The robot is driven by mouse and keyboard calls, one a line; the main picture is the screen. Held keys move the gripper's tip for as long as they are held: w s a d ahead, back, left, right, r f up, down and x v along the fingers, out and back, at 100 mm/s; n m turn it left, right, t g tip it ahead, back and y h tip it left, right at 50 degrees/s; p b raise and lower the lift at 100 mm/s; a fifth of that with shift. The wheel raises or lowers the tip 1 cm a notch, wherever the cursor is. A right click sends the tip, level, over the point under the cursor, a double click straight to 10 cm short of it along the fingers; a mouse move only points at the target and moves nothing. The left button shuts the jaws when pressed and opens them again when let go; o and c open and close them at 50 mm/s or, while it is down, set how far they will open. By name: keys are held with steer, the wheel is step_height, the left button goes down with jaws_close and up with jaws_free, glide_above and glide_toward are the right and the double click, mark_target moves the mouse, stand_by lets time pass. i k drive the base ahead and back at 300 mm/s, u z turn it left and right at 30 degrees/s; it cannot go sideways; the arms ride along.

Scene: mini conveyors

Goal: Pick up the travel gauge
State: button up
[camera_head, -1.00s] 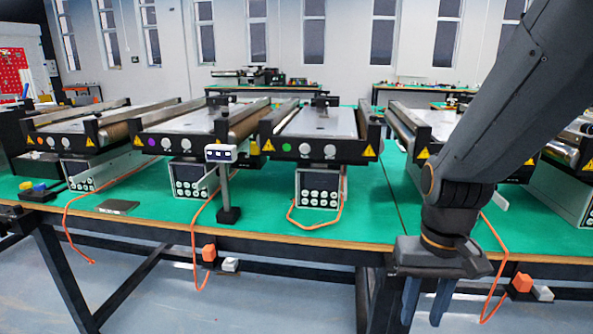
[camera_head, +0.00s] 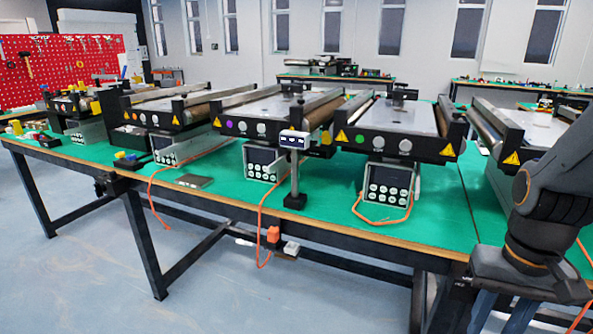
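No object is clearly marked as the travel gauge. My gripper (camera_head: 500,318) hangs fingers down at the lower right, in front of the bench edge and far from both. Its two blue-grey fingers stand apart with nothing seen between them; their tips are cut off by the frame.
Several mini conveyors (camera_head: 408,118) stand in a row on the green bench (camera_head: 330,212), with control boxes (camera_head: 389,184) below. Orange cables hang over the front edge. A red pegboard (camera_head: 60,70) is at back left. Floor in front (camera_head: 90,275) is clear.

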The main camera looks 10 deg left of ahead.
mark_target(296, 140)
steer(key=i, duration=0.65)
steer(key=k, duration=1.65)
steer(key=u, duration=0.55)
steer(key=i, duration=1.3)
steer(key=z, duration=0.2)
